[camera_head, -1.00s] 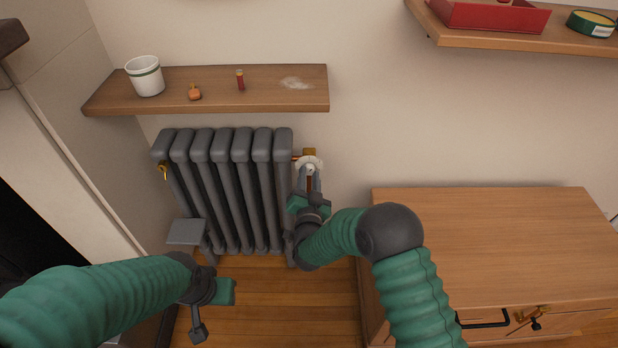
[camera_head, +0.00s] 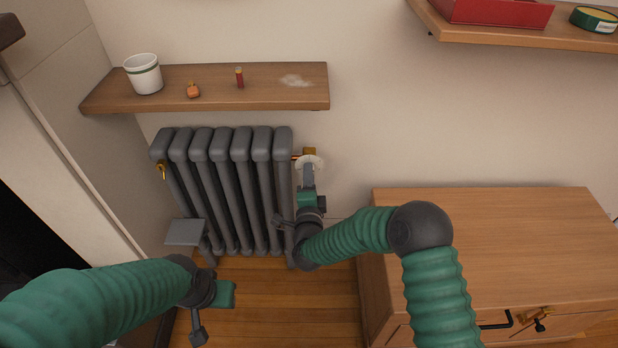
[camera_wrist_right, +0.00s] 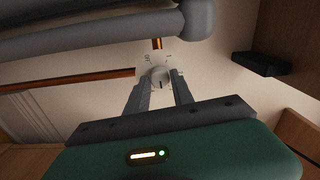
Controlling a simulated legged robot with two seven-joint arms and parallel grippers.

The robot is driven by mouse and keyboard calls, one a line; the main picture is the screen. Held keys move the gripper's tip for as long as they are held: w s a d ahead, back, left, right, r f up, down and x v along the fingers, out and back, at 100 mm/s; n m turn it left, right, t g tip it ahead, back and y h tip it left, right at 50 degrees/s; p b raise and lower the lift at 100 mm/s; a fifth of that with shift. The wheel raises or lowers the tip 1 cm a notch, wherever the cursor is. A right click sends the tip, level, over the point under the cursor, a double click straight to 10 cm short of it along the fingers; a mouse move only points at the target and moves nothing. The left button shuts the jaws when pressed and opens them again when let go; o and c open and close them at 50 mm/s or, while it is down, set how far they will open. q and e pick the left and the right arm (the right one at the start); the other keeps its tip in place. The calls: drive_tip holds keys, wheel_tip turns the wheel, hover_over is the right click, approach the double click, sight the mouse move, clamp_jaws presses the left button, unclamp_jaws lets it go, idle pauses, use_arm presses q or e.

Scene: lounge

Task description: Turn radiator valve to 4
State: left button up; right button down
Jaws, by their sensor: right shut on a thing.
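The white radiator valve (camera_head: 309,162) sits at the upper right corner of the grey radiator (camera_head: 222,190), on a copper pipe. In the right wrist view the round white valve knob (camera_wrist_right: 158,76) shows a dark mark on its face and small marks around its dial; the numbers are too small to read. My right gripper (camera_head: 308,172) has its two fingers on either side of the knob and is shut on it. My left gripper (camera_head: 207,318) is low at the left, in front of the radiator and away from the valve; its finger opening is not clear.
A wooden shelf (camera_head: 215,100) above the radiator holds a white cup (camera_head: 144,74), a small orange item (camera_head: 193,90) and a red cylinder (camera_head: 239,78). A wooden cabinet (camera_head: 490,240) stands at right. A higher shelf (camera_head: 470,34) holds a red tray (camera_head: 498,12).

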drive_tip(key=m, duration=0.4)
drive_tip(key=m+b, duration=0.1)
drive_tip(key=m, duration=0.1)
drive_tip(key=shift+s+a+f, duration=0.1)
drive_tip(key=shift+s+f, duration=0.05)
drive_tip(key=shift+f, duration=0.2)
drive_tip(key=shift+m, duration=0.4)
drive_tip(key=c, duration=1.2)
unclamp_jaws()
drive_tip(key=shift+o, duration=0.5)
drive_tip(key=shift+r, duration=0.2)
drive_tip(key=s+p, duration=0.5)
drive_tip(key=s, duration=1.1)
drive_tip(key=shift+s, duration=0.35)
